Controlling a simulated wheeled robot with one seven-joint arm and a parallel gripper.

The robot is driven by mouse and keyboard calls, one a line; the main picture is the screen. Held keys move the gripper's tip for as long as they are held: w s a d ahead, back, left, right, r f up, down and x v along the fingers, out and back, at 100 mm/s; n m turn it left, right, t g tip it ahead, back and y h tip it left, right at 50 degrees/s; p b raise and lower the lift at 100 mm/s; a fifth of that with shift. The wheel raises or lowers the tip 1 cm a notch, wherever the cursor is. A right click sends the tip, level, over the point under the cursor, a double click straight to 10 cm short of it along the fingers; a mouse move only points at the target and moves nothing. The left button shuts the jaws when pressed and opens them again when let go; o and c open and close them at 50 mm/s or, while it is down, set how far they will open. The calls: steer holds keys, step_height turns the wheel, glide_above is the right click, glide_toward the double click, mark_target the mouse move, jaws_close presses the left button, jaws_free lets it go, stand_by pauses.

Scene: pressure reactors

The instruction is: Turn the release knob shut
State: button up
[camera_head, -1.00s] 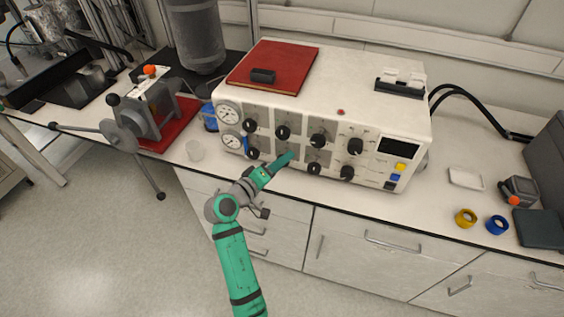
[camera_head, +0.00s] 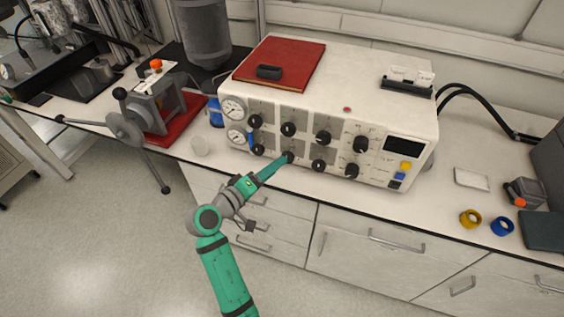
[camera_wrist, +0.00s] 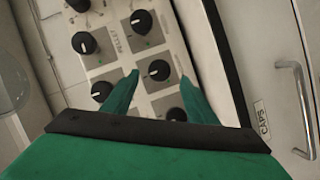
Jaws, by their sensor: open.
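The white control unit (camera_head: 385,95) carries two rows of black knobs on its front. My gripper (camera_head: 281,162) is at the lower row, just in front of its second knob from the left (camera_head: 289,157). The knob's white pointer line shows. I cannot tell whether the fingers touch it. The knob labels are too small or blurred to tell which is the release knob.
Two gauges (camera_head: 233,109) are at the unit's left end. A drawer handle (camera_wrist: 296,110) is at right.

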steer(key=shift+v, duration=1.95)
steer(key=shift+f, duration=0.1)
steer(key=s+d+f+n+y, duration=0.1)
steer(key=s+f+y, duration=0.2)
steer(key=s+f, duration=0.35)
steer(key=s+d+f+n+y, duration=0.1)
steer(key=s+f+y, duration=0.3)
steer(key=f, duration=0.6)
steer(key=s+f+m+y, duration=0.1)
steer(key=s+f+y, duration=0.2)
steer(key=s, duration=1)
steer(key=s+d+r+m+t, duration=0.1)
steer(key=s+d+r+m, duration=0.1)
steer(key=s+r, duration=0.3)
steer(key=s+d+r+m+t, duration=0.1)
steer(key=s+r+m, duration=0.3)
steer(key=s, duration=0.7)
steer(key=shift+d+r+t, duration=0.4)
steer(key=shift+d+r, duration=0.25)
steer(key=shift+d, duration=0.2)
steer(key=shift+c, duration=0.4)
